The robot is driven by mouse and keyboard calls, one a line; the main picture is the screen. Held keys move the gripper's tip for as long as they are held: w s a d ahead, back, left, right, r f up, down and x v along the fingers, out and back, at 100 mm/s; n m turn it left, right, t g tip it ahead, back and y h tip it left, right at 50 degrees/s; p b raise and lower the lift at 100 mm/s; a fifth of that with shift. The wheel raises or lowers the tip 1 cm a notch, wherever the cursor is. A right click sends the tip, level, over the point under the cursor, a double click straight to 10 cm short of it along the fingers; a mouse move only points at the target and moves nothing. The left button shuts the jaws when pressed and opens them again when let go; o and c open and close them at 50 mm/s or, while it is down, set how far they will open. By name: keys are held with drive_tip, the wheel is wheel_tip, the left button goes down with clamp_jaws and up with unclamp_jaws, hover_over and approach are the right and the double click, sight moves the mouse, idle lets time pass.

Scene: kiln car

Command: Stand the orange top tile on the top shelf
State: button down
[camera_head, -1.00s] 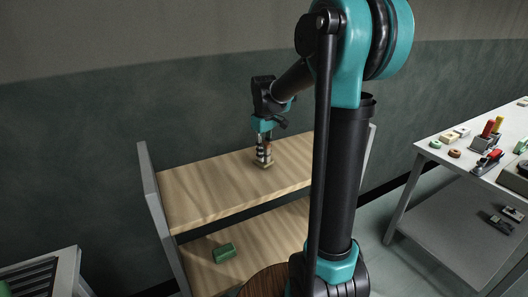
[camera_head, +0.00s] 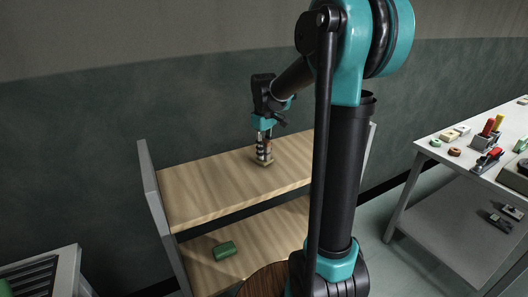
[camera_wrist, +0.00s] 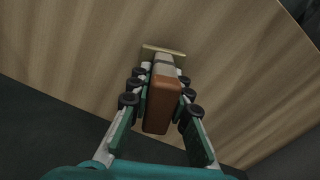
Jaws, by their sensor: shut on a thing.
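The orange tile (camera_wrist: 160,104) is a brown-orange block seen between my fingers in the wrist view. My gripper (camera_head: 264,154) is shut on it, with the fingers along both its sides; the gripper also shows in the wrist view (camera_wrist: 161,92). Beyond the tile, in line with it, are a pale grey piece (camera_wrist: 164,65) and a flat tan piece (camera_wrist: 172,51) on the wood. Whether the orange tile touches the grey piece cannot be told. The top shelf (camera_head: 207,193) is pale wood, and my gripper is over its rear middle.
A green block (camera_head: 224,251) lies on the lower shelf (camera_head: 285,222). Grey uprights (camera_head: 152,198) flank the shelves. A table (camera_head: 450,150) with several small items stands at right. The left part of the top shelf is clear.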

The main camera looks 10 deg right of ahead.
sight(264, 140)
drive_tip(key=shift+f, duration=0.6)
idle(0.7)
drive_tip(key=c, duration=1.3)
unclamp_jaws()
drive_tip(key=shift+r, duration=0.1)
drive_tip(key=shift+r, duration=3.9)
wheel_tip(264, 140, up, 12)
drive_tip(key=shift+r, duration=0.1)
